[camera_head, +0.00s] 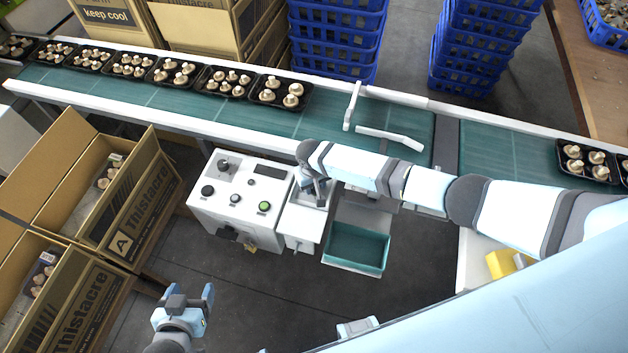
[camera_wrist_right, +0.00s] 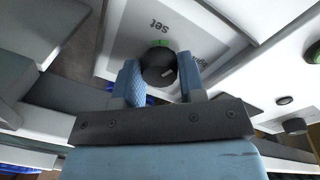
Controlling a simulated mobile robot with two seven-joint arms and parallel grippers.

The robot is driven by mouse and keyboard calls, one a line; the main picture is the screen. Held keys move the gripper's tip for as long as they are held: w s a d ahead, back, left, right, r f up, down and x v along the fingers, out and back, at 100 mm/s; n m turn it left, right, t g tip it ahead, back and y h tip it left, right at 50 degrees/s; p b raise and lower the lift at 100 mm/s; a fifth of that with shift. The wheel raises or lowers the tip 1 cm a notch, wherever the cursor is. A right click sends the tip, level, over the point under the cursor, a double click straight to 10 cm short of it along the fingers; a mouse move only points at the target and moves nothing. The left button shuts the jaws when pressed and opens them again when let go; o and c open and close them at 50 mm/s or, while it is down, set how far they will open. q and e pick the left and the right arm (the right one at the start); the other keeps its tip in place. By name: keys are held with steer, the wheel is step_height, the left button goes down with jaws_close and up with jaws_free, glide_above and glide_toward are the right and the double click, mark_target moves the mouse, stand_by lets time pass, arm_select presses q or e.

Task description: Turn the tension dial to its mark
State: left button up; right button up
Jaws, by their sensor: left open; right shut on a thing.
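The tension dial (camera_wrist_right: 157,68) is a round black knob on a white plate (camera_wrist_right: 118,40) in the right wrist view. A green mark (camera_wrist_right: 160,43) and the word "set" are beside it; another word, partly hidden, looks like "tight". A pale line on the knob points to the lower right, away from the green mark. My right gripper (camera_wrist_right: 158,82) is shut on the dial, a blue finger on each side. In the head view my right gripper (camera_head: 314,190) hides the dial. My left gripper (camera_head: 190,298) is open and empty, low at the left.
A white control box (camera_head: 228,224) with knobs and a green button stands left of my right gripper. A green tray (camera_head: 357,250) is to its right. Behind runs the green conveyor (camera_head: 130,93) with mushroom trays. Open cardboard boxes (camera_head: 135,210) stand at left.

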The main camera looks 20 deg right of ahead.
mark_target(314, 188)
steer(key=n, duration=0.3)
steer(key=shift+p, duration=0.35)
steer(key=n, duration=0.3)
steer(key=shift+d+p, duration=0.1)
steer(key=shift+p, duration=0.2)
steer(key=shift+n+t, duration=0.3)
steer(key=shift+n, duration=1.3)
steer(key=o, duration=0.9)
steer(key=r, duration=1.3)
steer(key=shift+s+a+r, duration=0.3)
steer(key=shift+s+r, duration=0.05)
steer(key=shift+r, duration=0.05)
